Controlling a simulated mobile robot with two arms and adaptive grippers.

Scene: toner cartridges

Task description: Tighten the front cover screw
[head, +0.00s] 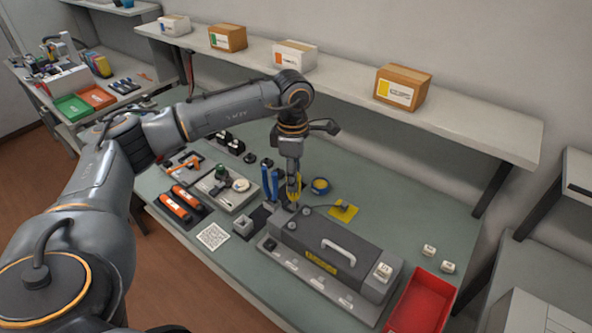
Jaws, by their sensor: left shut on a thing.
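A dark grey toner unit (318,246) with a white handle and a yellow label lies on a light grey base plate on the green bench. My left arm reaches over from the left and points down at the unit's left end. My right gripper is not in view.
A red bin (423,303) stands right of the unit. A shelf with boxes (403,88) runs behind.

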